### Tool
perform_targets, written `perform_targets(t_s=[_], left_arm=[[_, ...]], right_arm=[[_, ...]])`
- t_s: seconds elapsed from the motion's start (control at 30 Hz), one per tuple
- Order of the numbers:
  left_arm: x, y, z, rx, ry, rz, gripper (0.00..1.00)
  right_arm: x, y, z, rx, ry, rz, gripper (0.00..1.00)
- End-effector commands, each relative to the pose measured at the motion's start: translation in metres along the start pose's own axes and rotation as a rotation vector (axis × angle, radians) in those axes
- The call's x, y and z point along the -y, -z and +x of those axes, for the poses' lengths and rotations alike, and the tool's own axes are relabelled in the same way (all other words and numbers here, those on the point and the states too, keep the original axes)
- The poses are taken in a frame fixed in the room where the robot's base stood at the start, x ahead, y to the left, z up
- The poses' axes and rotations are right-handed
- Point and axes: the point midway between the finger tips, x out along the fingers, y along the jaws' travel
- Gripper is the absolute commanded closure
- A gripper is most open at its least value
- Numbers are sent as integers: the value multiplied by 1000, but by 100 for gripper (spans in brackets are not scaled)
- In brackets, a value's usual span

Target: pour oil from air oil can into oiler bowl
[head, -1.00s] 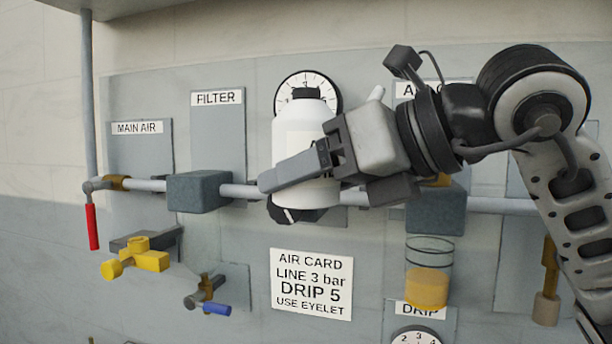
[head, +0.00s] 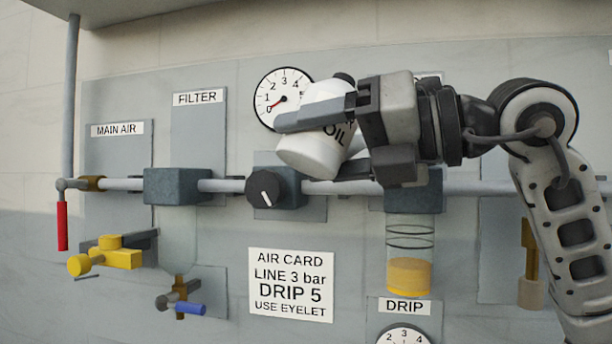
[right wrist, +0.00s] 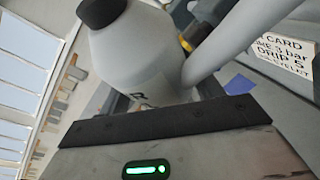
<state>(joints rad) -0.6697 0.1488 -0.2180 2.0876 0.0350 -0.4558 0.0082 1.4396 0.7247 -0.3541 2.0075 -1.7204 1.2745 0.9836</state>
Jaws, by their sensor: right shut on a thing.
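The air oil can (head: 312,155) is a white bottle with a black cap and the word OIL on its side. My right gripper (head: 315,117) is shut on it and holds it up in front of the panel, its capped top tilted to the right. In the right wrist view the can (right wrist: 140,50) fills the space beyond the gripper (right wrist: 165,120). The oiler bowl (head: 409,265) is a clear cylinder with yellow oil in its lower part, below and right of the can. The oiler block (head: 425,200) above it is partly hidden behind my gripper. My left gripper is not in view.
A pipe (head: 330,187) runs across the panel behind the can, with a black knob (head: 263,189). A gauge (head: 277,98) reads near zero. A red lever (head: 62,226) and yellow valve (head: 108,257) stick out at left. The air card (head: 290,284) hangs below.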

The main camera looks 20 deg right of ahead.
Motion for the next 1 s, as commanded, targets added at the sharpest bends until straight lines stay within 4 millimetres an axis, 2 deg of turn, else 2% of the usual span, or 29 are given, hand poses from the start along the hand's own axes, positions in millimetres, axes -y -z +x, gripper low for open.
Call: perform_targets(t_s=[0.3, 0.5, 1.0], left_arm=[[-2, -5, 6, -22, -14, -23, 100], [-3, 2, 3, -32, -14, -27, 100], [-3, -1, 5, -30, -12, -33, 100]], right_arm=[[15, -7, -12, 54, -50, 94, 56], [3, -18, -12, 91, -89, 165, 56], [-15, -42, -15, 188, -183, 346, 56]])
